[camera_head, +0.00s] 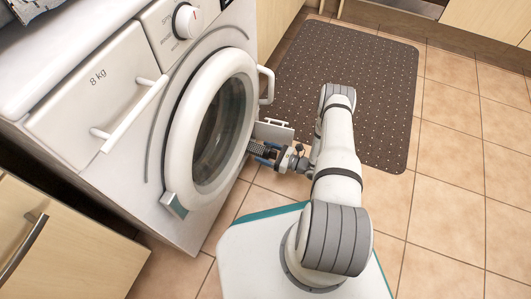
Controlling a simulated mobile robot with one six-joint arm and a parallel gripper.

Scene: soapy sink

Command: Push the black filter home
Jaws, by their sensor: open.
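A white washing machine (75,125) stands at the left with its round door (212,122) closed. A small white flap (274,131) stands out from the machine's front, low down and right of the door. My gripper (259,155) is at the machine's front just below this flap, pointing left toward it. It is open. A dark ribbed piece (257,147) shows at the fingers. I cannot tell whether it is the black filter or part of my gripper. The filter's opening is hidden behind the door's edge and the gripper.
A dark dotted mat (345,75) lies on the tiled floor (450,195) beyond my arm. The floor at the right is clear. A wooden cabinet (65,245) stands at the lower left.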

